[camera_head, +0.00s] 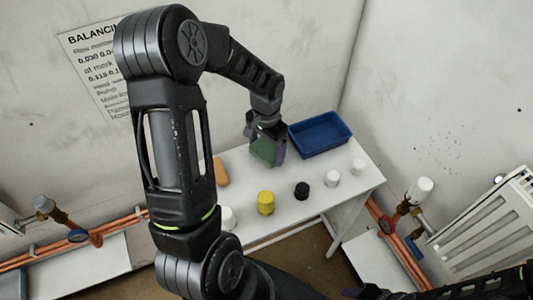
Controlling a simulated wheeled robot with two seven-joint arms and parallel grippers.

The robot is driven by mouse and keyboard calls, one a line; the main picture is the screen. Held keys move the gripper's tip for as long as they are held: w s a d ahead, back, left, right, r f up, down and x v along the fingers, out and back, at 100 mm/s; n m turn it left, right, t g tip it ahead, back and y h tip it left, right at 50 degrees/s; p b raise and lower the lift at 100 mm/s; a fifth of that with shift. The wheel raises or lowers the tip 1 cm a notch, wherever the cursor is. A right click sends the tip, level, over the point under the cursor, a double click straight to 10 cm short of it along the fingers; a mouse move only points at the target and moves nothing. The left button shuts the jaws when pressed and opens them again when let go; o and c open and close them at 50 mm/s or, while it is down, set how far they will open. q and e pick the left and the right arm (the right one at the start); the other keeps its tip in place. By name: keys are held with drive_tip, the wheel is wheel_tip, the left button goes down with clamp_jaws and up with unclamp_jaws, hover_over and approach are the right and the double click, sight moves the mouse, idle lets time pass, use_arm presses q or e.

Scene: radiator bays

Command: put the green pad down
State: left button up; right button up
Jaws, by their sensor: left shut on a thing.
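The green pad (262,151) is in the jaws of my left gripper (266,152), over the back part of the white table (318,205), just left of the blue tray. The gripper is shut on it and hides part of it. I cannot tell whether the pad touches the table top. My right arm comes in at the bottom right. Its dark gripper end (362,293) is cut by the bottom edge, and its jaws cannot be made out.
A blue tray (325,151) stands at the table's back right. An orange piece (221,172), a yellow cap (265,203), a black cap (302,191) and several white caps (333,178) are on the table. Pipes with valves (398,210) and a radiator (490,222) are at right.

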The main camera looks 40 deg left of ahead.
sight(267, 149)
use_arm(q)
drive_tip(key=shift+f, duration=0.9)
use_arm(e)
drive_tip(key=shift+w+f, duration=0.15)
drive_tip(key=shift+f, duration=0.4)
use_arm(q)
drive_tip(key=shift+f+b, duration=0.2)
drive_tip(key=shift+b, duration=0.2)
drive_tip(key=o, duration=1)
drive_tip(key=shift+r, duration=0.1)
drive_tip(key=shift+o, duration=0.2)
use_arm(e)
drive_tip(key=shift+f, duration=0.1)
use_arm(q)
drive_tip(key=shift+r, duration=0.1)
wheel_tip(267, 149, up, 10)
drive_tip(key=p, duration=0.7)
drive_tip(key=shift+r, duration=1.05)
use_arm(e)
wheel_tip(267, 149, up, 6)
drive_tip(key=shift+s+d, duration=0.3)
